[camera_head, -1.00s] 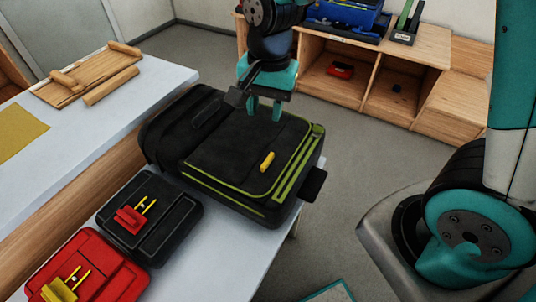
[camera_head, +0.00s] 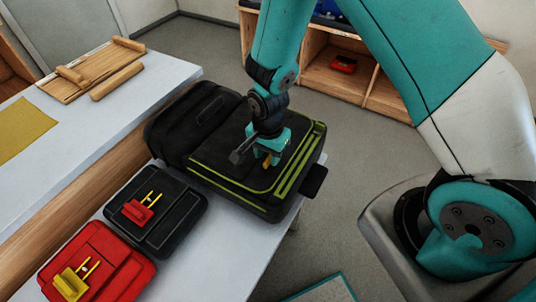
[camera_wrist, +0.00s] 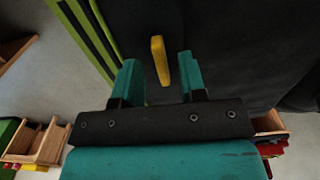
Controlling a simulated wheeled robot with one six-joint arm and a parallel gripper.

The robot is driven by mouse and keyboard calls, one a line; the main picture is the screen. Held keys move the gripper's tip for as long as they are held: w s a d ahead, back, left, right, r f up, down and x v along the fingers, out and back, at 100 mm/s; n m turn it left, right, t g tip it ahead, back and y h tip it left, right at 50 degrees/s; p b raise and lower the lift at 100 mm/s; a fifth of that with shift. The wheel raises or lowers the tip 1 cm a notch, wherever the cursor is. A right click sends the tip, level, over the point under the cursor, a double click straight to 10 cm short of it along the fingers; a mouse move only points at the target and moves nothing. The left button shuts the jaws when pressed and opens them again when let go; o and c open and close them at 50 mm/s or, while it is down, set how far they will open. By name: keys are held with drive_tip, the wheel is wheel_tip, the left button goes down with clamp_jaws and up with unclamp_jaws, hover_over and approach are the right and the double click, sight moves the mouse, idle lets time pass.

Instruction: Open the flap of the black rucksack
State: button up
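The black rucksack (camera_head: 225,178) with lime-green trim lies on the white table, its flap (camera_wrist: 225,45) lying flat and closed. A yellow toggle (camera_wrist: 160,61) sits on the flap; in the head view it is mostly hidden by my gripper. My gripper (camera_head: 266,160) is over the flap, right at the toggle. In the wrist view the two teal fingers (camera_wrist: 159,78) are apart, with the toggle between and slightly beyond their tips. I see gaps on both sides of the toggle, so the gripper is open and not holding it.
A black case (camera_head: 173,232) with a red and yellow clasp and a red case (camera_head: 122,262) lie in front on the white table (camera_head: 225,262). A wooden shelf unit (camera_head: 333,82) stands behind. Open floor lies to the right.

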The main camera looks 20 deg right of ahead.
drive_tip(key=shift+f, duration=0.95)
drive_tip(key=shift+c, duration=0.2)
clamp_jaws()
drive_tip(key=shift+r, duration=0.1)
